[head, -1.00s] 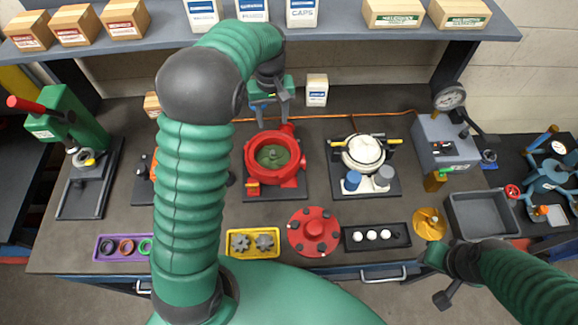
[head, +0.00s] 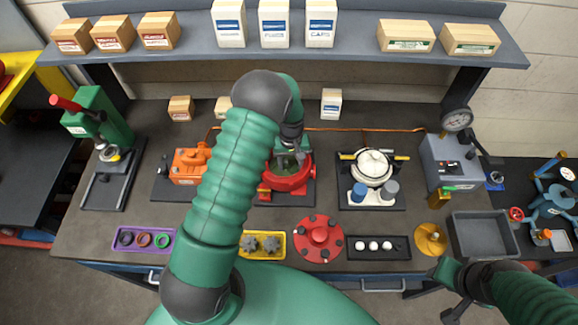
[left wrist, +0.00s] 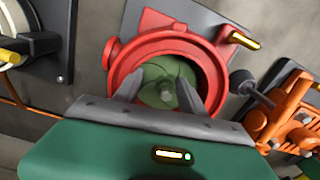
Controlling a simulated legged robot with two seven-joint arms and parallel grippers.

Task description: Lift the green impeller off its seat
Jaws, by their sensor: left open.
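The green impeller (left wrist: 165,72) sits inside the round red pump housing (left wrist: 118,68) in the left wrist view. My open left gripper (left wrist: 160,92) has its two fingers over the housing, one on each side of the impeller's hub. Whether they touch the impeller I cannot tell. In the head view, my left gripper (head: 290,158) is above the red housing (head: 290,184), and the arm and gripper hide much of the impeller. My right gripper (head: 450,290) is at the lower right, in front of the bench, away from the housing; its jaw state is unclear.
An orange pump (head: 188,166) stands left of the red housing and a white pump (head: 372,168) right of it. In front lie a yellow tray of gears (head: 262,257), a red flanged cover (head: 318,239) and a black tray (head: 350,254). A grey bin (head: 482,215) stands at right.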

